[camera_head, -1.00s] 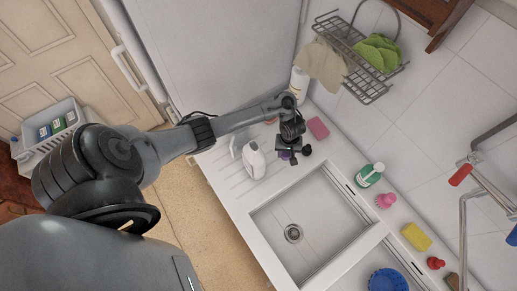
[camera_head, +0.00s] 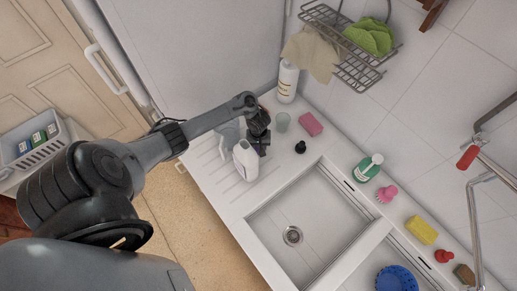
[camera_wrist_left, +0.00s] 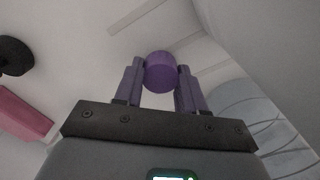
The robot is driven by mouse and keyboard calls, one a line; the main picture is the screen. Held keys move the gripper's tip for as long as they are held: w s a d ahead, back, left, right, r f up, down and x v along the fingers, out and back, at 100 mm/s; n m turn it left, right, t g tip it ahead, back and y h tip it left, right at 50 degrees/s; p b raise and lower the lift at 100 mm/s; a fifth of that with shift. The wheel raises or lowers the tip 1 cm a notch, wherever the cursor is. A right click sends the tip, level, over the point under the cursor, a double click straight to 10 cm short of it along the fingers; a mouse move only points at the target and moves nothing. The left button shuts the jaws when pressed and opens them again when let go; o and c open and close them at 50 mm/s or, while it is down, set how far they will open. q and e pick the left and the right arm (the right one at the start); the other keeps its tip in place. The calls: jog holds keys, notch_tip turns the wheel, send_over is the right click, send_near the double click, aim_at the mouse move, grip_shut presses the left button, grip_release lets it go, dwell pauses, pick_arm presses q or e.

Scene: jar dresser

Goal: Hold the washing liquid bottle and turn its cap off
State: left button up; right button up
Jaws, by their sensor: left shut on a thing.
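A white bottle (camera_head: 246,163) stands upright on the ribbed drainboard in the head view, with a pale top. My left gripper (camera_head: 262,150) is low over the counter, close to the right of this bottle. I cannot tell if they touch. In the left wrist view the gripper is shut on a small purple round cap (camera_wrist_left: 160,72), held between its two fingertips. The cap is hidden by the gripper in the head view. A second white bottle (camera_head: 288,82) with a label stands at the back by the wall. My right gripper is not in view.
A clear glass (camera_head: 282,122), a pink sponge (camera_head: 310,124) and a small black object (camera_head: 300,147) stand right of the gripper. A pale grey-blue item (camera_head: 228,134) is beside the white bottle. The sink (camera_head: 270,225) is open in front. A wire rack (camera_head: 355,70) hangs behind.

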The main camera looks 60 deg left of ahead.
pick_arm(q)
jog(key=shift+f, duration=0.45)
jog(key=o, duration=1.2)
